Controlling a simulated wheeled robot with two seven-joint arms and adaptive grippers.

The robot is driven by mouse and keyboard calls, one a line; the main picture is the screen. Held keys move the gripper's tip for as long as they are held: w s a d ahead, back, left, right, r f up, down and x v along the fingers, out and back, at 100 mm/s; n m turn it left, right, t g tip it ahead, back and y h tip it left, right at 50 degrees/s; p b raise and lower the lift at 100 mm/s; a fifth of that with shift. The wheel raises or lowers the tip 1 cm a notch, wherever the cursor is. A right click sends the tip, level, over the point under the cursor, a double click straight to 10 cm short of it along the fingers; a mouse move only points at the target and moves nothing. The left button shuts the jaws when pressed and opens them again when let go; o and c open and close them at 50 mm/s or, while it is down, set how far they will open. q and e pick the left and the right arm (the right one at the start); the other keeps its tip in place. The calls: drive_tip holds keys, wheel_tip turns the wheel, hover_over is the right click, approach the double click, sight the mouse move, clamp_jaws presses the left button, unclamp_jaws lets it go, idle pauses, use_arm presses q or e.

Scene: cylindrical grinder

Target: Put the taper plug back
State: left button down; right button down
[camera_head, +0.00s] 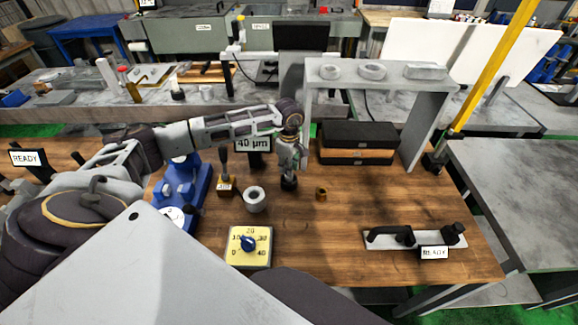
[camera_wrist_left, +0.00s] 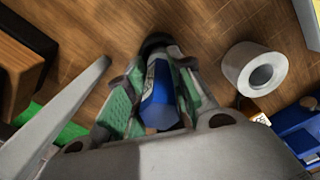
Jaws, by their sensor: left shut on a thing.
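My left gripper (camera_head: 290,168) points down over the middle of the wooden bench. In the left wrist view its green-padded fingers (camera_wrist_left: 155,95) are shut around a blue, faceted handle with a pale label, which I take to be the taper plug (camera_wrist_left: 160,105). A dark round part (camera_head: 289,184) shows just below the fingertips. I cannot tell whether it belongs to the plug or is a base under it, nor whether it touches the bench. A grey ring with a hole (camera_head: 254,199) stands to the left, apart from the gripper; it also shows in the left wrist view (camera_wrist_left: 255,69).
A yellow dial box (camera_head: 249,246), a blue fixture (camera_head: 184,185) and a small block with a dark handle (camera_head: 226,184) stand left. A black case (camera_head: 358,135) and grey shelf frame (camera_head: 428,125) are behind. The front-centre bench is clear.

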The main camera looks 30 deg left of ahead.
use_arm(q)
drive_tip(key=c, duration=1.3)
unclamp_jaws()
drive_tip(key=shift+f, duration=0.1)
drive_tip(key=shift+o, duration=0.2)
wheel_tip(320, 180, up, 11)
drive_tip(key=shift+f+b, duration=0.1)
drive_tip(key=shift+b, duration=0.9)
drive_tip(key=shift+r, duration=0.75)
drive_tip(key=shift+s+d+f, duration=0.1)
